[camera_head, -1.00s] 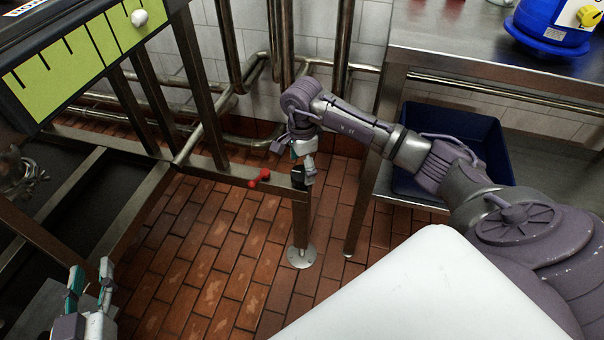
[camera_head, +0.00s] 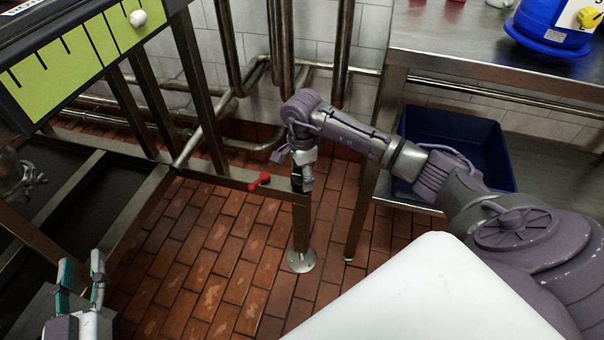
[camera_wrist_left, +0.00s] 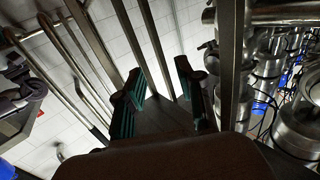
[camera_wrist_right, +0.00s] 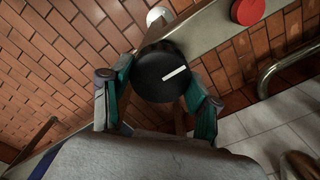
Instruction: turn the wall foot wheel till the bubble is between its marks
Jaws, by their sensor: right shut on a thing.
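The foot wheel is a round black knob (camera_wrist_right: 161,76) with a white line on its face, on the metal frame's end. In the right wrist view it sits between my right gripper's fingers, which are shut on it. In the head view my right gripper (camera_head: 302,178) is at the top of the frame's foot post and mostly hides the wheel. The bubble is a white ball (camera_head: 138,18) on the green gauge panel (camera_head: 60,68) at upper left. It lies to the right of the panel's two long black marks. My left gripper (camera_head: 81,276) is open and empty at lower left.
A red handle (camera_head: 260,181) sits on the rail just left of my right gripper. A steel table (camera_head: 440,50) with a blue bin (camera_head: 500,155) on its lower shelf stands at right. Pipes run along the wall behind. The brick floor (camera_head: 215,260) is clear.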

